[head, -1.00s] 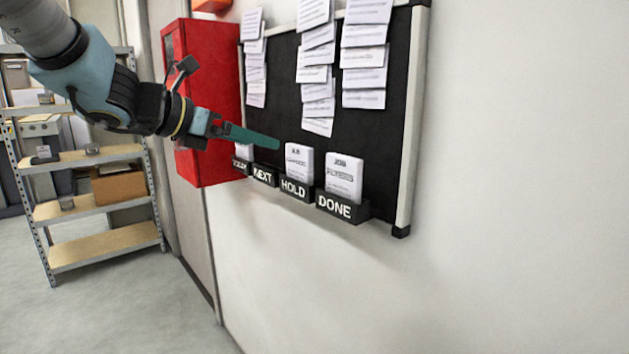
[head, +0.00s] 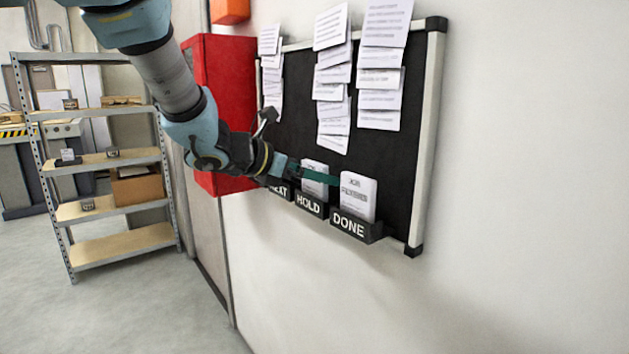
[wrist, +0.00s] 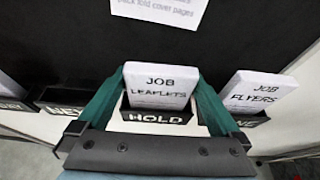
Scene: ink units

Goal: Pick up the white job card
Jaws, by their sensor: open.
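A white job card lettered "JOB LEAFLETS" (wrist: 158,82) stands in the black HOLD pocket (wrist: 160,116); in the head view this card (head: 314,168) is partly covered by my finger. My gripper (wrist: 158,72) is open, with one green finger on each side of the card as seen in the wrist view; contact cannot be told. In the head view my gripper (head: 320,178) is at the HOLD pocket. A second white card, "JOB FLYERS" (wrist: 258,90), stands in the DONE pocket (head: 348,226), right of my right finger.
The NEXT pocket (wrist: 68,112) is to the left and shows no card. Paper sheets (head: 333,70) hang on the black board (head: 411,140) above the pockets. A red cabinet (head: 224,100) is left of the board, near my arm. A shelf (head: 110,212) stands farther left.

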